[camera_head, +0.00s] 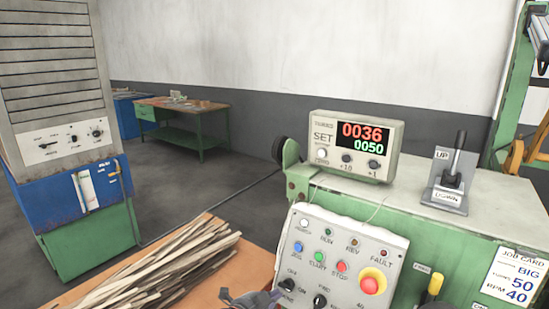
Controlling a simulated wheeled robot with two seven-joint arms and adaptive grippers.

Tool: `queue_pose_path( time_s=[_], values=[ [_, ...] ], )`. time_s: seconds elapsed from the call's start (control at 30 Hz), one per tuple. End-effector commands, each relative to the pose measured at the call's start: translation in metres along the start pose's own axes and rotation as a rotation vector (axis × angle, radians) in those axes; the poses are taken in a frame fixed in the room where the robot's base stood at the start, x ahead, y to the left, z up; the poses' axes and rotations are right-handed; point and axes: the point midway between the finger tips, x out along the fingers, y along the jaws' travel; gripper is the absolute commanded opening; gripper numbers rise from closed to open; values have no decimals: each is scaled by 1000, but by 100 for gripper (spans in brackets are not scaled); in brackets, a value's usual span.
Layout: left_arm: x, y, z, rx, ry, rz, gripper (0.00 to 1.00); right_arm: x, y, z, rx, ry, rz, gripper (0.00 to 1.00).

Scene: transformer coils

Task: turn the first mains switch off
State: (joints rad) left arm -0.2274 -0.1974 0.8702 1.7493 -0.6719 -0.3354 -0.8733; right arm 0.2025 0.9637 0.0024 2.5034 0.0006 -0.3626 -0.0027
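A sloped grey control panel (338,255) on the green machine carries a black rotary switch (288,284) low on its left, with small lettering that seems to read OFF and ON. A second black rotary knob (320,300) is to its right, cut near the bottom edge. My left gripper (262,299) shows only in part at the bottom edge, just left of and below the first switch, apart from it as far as I can see. Its fingers are mostly out of frame, so open or shut is unclear. My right gripper is not in view.
The panel also has a red emergency button (373,281) and several small buttons and lamps. A counter box (355,146) reads 0036 over 0050. A lever (455,160) stands at right. Wooden strips (165,265) lie on a bench. A blue-green cabinet (62,120) stands left.

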Motion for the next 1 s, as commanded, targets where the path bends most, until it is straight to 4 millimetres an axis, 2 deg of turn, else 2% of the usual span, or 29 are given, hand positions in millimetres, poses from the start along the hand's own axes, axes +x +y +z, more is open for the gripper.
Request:
queue_pose_path(
  time_s=[0.43,1.0],
  values=[
    [-2,3,7,0,-1,-2,0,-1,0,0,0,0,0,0],
    [-57,2,7,-2,-2,-3,0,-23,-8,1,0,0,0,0]
  ],
)
